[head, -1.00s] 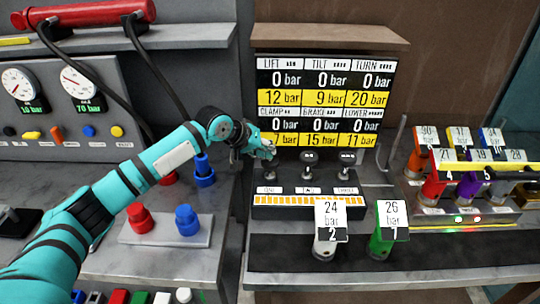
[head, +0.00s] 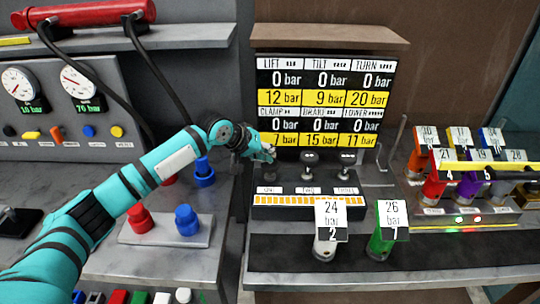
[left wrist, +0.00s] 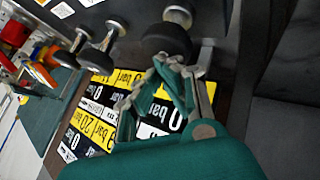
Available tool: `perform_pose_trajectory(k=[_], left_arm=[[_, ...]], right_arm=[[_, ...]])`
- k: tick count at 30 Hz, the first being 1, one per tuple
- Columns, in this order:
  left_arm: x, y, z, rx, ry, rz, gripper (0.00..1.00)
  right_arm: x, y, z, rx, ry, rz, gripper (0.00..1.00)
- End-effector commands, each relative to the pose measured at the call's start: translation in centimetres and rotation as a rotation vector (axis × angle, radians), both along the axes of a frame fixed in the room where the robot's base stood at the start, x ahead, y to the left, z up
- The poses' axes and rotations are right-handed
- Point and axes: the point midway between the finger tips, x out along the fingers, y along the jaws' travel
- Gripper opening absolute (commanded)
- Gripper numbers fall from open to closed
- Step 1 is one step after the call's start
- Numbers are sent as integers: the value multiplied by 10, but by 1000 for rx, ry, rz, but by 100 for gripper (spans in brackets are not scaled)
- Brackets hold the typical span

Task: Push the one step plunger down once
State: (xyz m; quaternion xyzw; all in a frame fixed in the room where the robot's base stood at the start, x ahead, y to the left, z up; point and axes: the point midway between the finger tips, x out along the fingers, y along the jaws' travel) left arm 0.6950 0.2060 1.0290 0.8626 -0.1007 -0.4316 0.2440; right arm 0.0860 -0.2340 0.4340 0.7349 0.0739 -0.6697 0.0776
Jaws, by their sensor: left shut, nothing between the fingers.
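The one step plunger (head: 268,184) stands at the left of a row of three on the pump panel, above the label ONE. My left gripper (head: 268,155) is shut and empty, at the top of this plunger, and hides part of it in the head view. In the left wrist view the plunger's dark round knob (left wrist: 167,39) lies right by the closed fingertips (left wrist: 172,62). I cannot tell whether they touch. Plungers two (head: 309,160) and three (head: 347,160) stand upright to the right. My right gripper is not in view.
A pressure display (head: 325,100) stands behind the plungers. A white cartridge (head: 326,245) and a green cartridge (head: 388,240) stand in front. More coloured cartridges (head: 435,180) fill a rack at right. Red (head: 139,217) and blue (head: 187,220) fittings stand on a plate at left.

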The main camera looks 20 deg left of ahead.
Motion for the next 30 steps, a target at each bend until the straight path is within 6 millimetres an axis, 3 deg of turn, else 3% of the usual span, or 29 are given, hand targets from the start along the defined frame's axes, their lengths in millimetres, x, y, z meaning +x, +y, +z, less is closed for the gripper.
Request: perform_pose_trajectory(k=[30], left_arm=[[-2,0,-11,2,8,-1,0]], right_arm=[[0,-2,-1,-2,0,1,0]])
